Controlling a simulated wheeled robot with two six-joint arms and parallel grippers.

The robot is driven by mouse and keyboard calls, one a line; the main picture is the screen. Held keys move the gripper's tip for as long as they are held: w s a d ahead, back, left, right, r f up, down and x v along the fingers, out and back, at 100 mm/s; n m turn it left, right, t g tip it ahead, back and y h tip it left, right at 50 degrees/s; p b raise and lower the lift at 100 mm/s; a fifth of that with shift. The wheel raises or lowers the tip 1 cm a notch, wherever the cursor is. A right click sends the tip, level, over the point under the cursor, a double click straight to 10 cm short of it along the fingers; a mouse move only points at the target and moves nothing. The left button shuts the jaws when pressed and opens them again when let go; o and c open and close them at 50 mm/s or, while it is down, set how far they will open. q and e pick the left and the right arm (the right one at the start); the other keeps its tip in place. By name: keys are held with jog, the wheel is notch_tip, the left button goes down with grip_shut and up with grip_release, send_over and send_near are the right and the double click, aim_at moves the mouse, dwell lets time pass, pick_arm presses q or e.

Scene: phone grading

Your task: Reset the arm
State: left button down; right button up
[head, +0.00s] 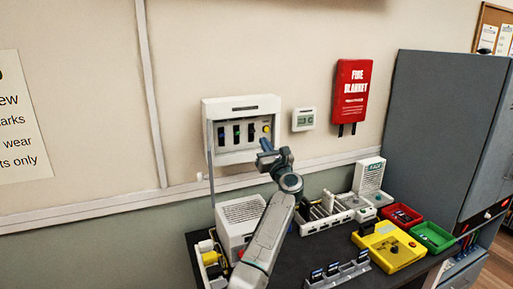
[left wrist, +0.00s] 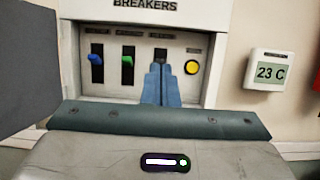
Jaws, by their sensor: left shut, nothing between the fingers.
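The breaker panel (head: 241,104) is a pale box on the wall, also in the left wrist view (left wrist: 85,14). It has a blue switch (left wrist: 96,58), a green switch (left wrist: 128,61), a third dark slot (left wrist: 160,55) and a round yellow button (left wrist: 192,67). The blue and green levers sit in the upper part of their slots. My left gripper (head: 266,148) is raised in front of the panel's lower right. Its blue fingers (left wrist: 161,72) are shut and empty, and cover the lower part of the third slot. My right gripper is not in view.
A thermostat (head: 304,119) and a red fire blanket box (head: 350,90) hang right of the panel. The dark bench (head: 330,250) below carries a white rack (head: 325,220), red (head: 401,215), green (head: 433,236) and yellow (head: 388,262) trays. A grey cabinet (head: 440,130) stands right.

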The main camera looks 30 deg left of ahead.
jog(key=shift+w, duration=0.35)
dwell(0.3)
